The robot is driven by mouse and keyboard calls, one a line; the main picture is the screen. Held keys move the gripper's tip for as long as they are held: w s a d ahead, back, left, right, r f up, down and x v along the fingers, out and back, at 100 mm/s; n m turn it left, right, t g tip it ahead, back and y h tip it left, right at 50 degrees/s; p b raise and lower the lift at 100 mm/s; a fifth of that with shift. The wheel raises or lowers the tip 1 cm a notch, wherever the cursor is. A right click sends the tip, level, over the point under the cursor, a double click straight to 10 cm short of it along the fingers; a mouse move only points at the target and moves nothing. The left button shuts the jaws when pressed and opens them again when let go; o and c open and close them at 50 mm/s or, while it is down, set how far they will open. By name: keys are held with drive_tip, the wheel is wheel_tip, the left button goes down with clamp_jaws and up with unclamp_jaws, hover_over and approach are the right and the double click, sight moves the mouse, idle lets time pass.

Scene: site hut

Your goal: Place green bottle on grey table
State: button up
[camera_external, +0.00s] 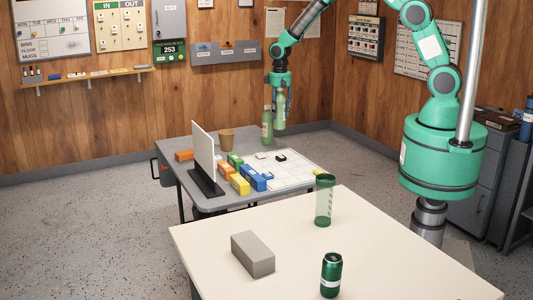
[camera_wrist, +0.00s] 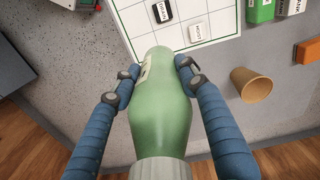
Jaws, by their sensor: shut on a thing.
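My gripper (camera_external: 281,100) is above the far part of the grey table (camera_external: 192,171), shut on a green bottle (camera_external: 280,112). In the wrist view the bottle (camera_wrist: 160,115) sits between the two blue fingers, its cap toward the camera and its base pointing away toward the table. Whether its base touches the table is hidden. A second green bottle shape (camera_external: 267,128) with a pale label shows just left of it in the external view. I cannot clearly make it out in the wrist view.
The grey table bears a brown cup (camera_external: 226,136), several coloured blocks (camera_external: 240,184), an upright white panel (camera_external: 203,150) and a white grid sheet (camera_external: 290,178). A cream table (camera_external: 285,220) in front holds a clear green tumbler (camera_external: 324,203), a green can (camera_external: 331,275) and a grey block (camera_external: 252,255).

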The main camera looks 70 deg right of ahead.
sight(279, 126)
wheel_tip(279, 126, down, 8)
drive_tip(key=shift+r, duration=0.25)
drive_tip(key=shift+w, duration=0.15)
drive_tip(key=w+d+f+b, duration=0.1)
drive_tip(key=w+d, duration=0.1)
drive_tip(key=w, duration=1.3)
drive_tip(key=shift+w+d+f, duration=0.15)
drive_tip(key=shift+w+f, duration=0.1)
drive_tip(key=shift+w, duration=0.1)
drive_tip(key=shift+f+b, duration=0.5)
drive_tip(key=shift+f, duration=1.25)
drive_tip(key=shift+f, duration=0.15)
